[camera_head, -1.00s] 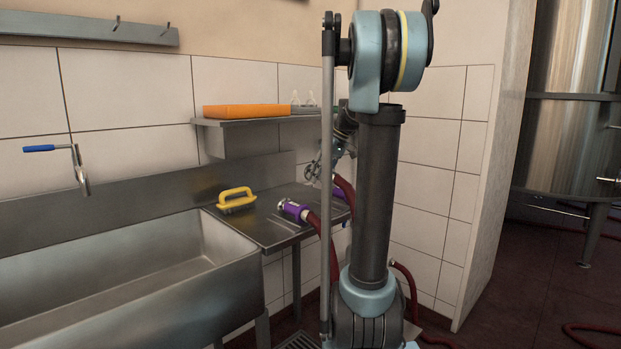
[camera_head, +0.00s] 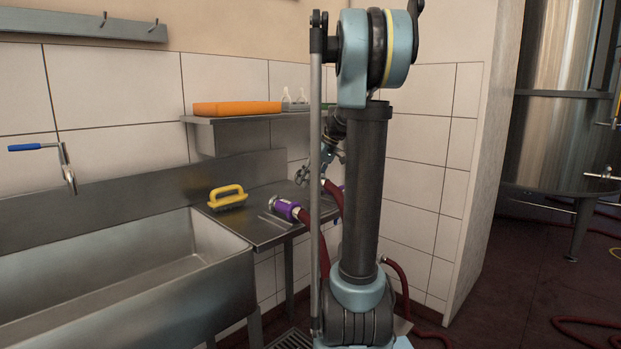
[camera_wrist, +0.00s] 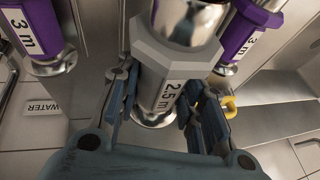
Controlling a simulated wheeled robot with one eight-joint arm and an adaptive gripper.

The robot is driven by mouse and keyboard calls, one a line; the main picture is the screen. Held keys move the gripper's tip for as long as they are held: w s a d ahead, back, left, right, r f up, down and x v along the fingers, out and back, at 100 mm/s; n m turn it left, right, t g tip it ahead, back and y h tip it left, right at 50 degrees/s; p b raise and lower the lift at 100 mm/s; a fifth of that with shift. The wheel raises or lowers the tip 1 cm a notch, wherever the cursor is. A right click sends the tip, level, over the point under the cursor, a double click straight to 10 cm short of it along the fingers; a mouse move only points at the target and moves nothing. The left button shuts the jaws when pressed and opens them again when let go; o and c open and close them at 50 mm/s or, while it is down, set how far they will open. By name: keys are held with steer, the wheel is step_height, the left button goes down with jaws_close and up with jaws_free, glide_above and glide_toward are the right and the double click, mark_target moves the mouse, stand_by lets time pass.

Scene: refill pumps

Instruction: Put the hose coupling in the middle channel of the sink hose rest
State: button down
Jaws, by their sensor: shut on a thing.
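My gripper (camera_wrist: 160,88) is shut on a bare-metal hose coupling (camera_wrist: 190,22) with a "2.5 m" label, seen close up in the wrist view. In the head view my gripper (camera_head: 316,174) is over the steel drainboard, partly behind my arm, with a dark red hose leading down from it. A purple-collared coupling marked "3 m" (camera_wrist: 37,30) is on the left in the wrist view, and another (camera_wrist: 247,35) on the right. In the head view one purple coupling (camera_head: 286,208) lies on the drainboard. The hose rest's channels are not clear, and I cannot tell whether the held coupling touches it.
A yellow-handled brush (camera_head: 228,197) stands on the drainboard (camera_head: 262,238) beside the sink basin (camera_head: 130,265). A wall shelf (camera_head: 235,119) with an orange tray (camera_head: 237,108) is above. The tiled wall is close behind my gripper. Red hoses hang to the floor.

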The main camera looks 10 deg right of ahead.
mark_target(305, 205)
steer(key=shift+f, duration=3.05)
steer(key=shift+s+f, duration=0.1)
steer(key=shift+f, duration=0.1)
steer(key=shift+s+f, duration=0.1)
steer(key=shift+f, duration=0.05)
steer(key=c, duration=1)
jaws_free()
steer(key=shift+a, duration=0.1)
steer(key=v, duration=1.2)
steer(key=shift+w, duration=0.2)
steer(key=shift+s, duration=0.1)
